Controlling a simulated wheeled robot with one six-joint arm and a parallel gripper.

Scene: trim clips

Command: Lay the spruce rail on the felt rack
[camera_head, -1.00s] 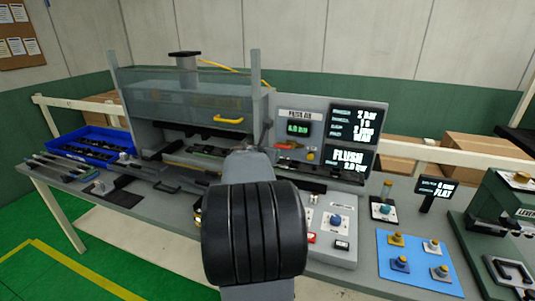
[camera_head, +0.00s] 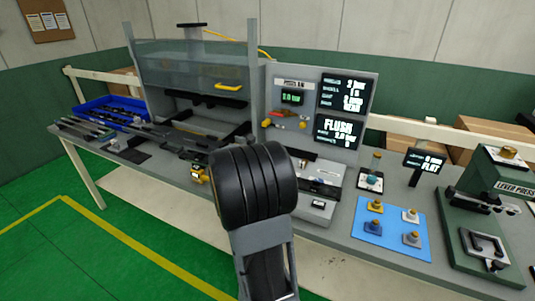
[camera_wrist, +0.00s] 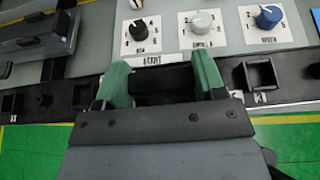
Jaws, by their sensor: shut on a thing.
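In the wrist view my gripper (camera_wrist: 162,84) is shut, its two green fingertips on either side of a dark piece. This appears to be part of a long dark rail (camera_wrist: 282,75) with square sockets, running across the picture; I cannot make out a spruce colour. In the head view my arm hides the fingertips and what they hold. Several long dark rails (camera_head: 82,131) lie side by side at the table's left end. I cannot tell whether the support under them is the felt rack.
A blue tray (camera_head: 84,112) stands behind those rails. The press (camera_head: 190,70) with a clear guard stands mid-table. Its console has knobs (camera_wrist: 200,22). To the right are a blue mat (camera_head: 383,245) with several knobbed pieces and a green lever press (camera_head: 465,235). Green floor lies in front.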

